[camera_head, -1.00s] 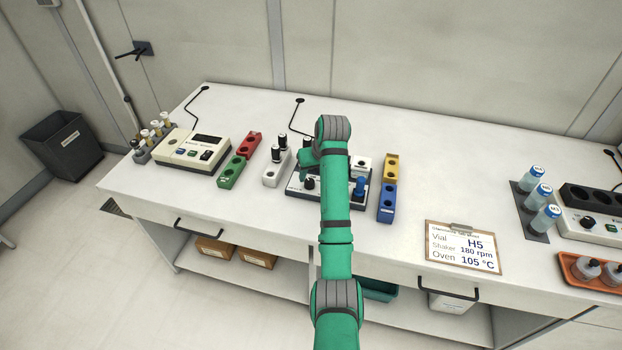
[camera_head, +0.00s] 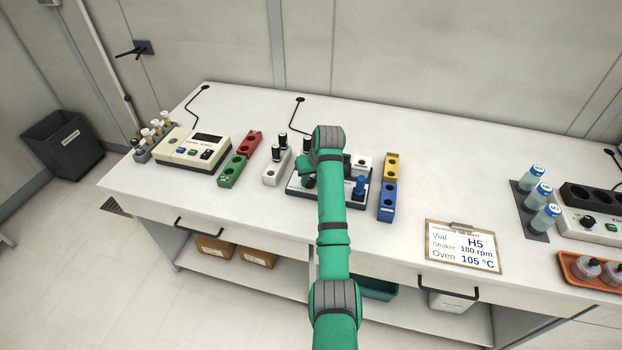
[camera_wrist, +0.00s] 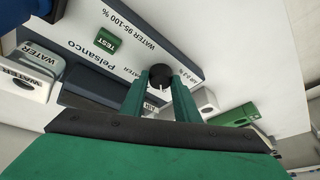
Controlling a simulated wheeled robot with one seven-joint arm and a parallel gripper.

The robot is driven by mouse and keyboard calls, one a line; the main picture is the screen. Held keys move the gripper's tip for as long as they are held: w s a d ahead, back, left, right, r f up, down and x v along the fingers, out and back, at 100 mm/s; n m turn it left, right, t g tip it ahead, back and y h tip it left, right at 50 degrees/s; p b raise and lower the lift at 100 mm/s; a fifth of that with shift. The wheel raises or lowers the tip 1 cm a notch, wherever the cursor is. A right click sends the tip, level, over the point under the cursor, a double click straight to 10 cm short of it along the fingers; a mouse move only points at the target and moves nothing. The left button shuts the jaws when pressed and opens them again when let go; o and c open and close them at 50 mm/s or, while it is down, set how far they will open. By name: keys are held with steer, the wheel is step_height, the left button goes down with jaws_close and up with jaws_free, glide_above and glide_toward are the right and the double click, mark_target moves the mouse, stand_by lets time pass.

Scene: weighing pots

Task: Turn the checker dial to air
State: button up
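The checker (camera_head: 356,203) stands mid-table, partly hidden by my arm. The black dial (camera_wrist: 160,75) sits near the AIR marking, with a white pointer line towards the bottom of the wrist view. My gripper (camera_wrist: 161,77) has its two green fingers apart, one at each side of the dial. I cannot tell whether they touch it. In the head view the dial (camera_head: 309,182) shows just below my wrist.
A white block (camera_head: 273,172) with black-capped items is left of the checker. Red (camera_head: 249,145) and green (camera_head: 232,170) blocks lie farther left, yellow (camera_head: 392,166) and blue (camera_head: 387,201) blocks to the right. A clipboard (camera_head: 462,246) reads H5, 180 rpm, 105 °C.

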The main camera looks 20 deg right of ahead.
steer(key=shift+a+m, duration=0.1)
steer(key=shift+m, duration=0.2)
steer(key=m, duration=0.1)
steer(key=m+h, duration=0.1)
steer(key=m, duration=0.1)
steer(key=m+h, duration=0.1)
steer(key=shift+a+m, duration=0.3)
steer(key=shift+m, duration=0.1)
steer(key=shift+w+r+m+g+h, duration=0.1)
steer(key=shift+m+g+h, duration=0.45)
steer(key=shift+m, duration=1.15)
steer(key=o, duration=1)
steer(key=shift+o, duration=0.2)
steer(key=v, duration=1)
steer(key=shift+s+a+r, duration=0.2)
steer(key=shift+r, duration=0.1)
